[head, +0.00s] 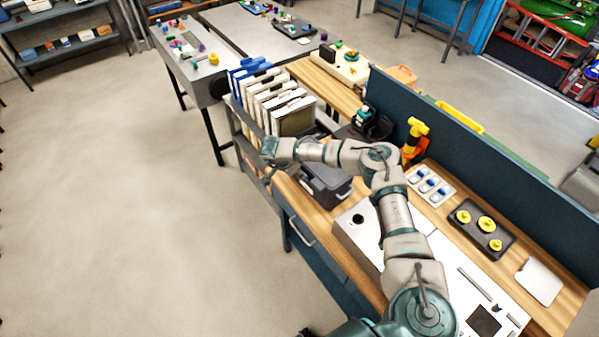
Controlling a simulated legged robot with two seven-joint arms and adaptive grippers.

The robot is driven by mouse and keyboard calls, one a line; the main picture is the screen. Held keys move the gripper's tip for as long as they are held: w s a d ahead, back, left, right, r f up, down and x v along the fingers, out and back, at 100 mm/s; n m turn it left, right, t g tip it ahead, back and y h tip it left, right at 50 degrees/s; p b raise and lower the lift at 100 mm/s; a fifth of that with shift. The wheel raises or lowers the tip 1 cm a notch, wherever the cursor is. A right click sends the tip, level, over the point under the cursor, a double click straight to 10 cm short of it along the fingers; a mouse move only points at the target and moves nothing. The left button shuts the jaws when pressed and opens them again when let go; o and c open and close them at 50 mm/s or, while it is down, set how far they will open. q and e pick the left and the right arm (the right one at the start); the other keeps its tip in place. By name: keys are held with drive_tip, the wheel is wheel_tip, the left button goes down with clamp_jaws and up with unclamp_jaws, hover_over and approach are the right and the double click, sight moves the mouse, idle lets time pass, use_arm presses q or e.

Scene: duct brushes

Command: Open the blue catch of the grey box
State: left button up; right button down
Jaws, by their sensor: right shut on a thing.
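A dark grey box (328,186) sits on the wooden bench near its left edge, partly behind my right arm. I cannot make out its blue catch; the side near the gripper is small and partly covered. My right arm reaches up from the bottom and bends left over the box. My right gripper (268,152) is at the end of the arm, at the box's upper left, by the bench edge. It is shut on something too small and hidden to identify. My left gripper is out of view.
Several upright files (272,100) stand in a rack just behind the gripper. A yellow and orange tool (414,138), a tray with yellow knobs (482,226) and a white panel (362,222) are on the bench. A dark divider (480,150) runs along its right. The floor at left is clear.

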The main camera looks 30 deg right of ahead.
drive_tip(key=a+f+t+h+b, duration=0.2)
drive_tip(key=f+h+b, duration=0.5)
drive_tip(key=h, duration=0.6)
drive_tip(key=shift+s+a+f+h+b, duration=0.35)
drive_tip(key=shift+a+b, duration=0.45)
drive_tip(key=shift+b, duration=0.5)
drive_tip(key=c, duration=0.9)
unclamp_jaws()
drive_tip(key=shift+w+d, duration=0.15)
drive_tip(key=shift+r, duration=0.2)
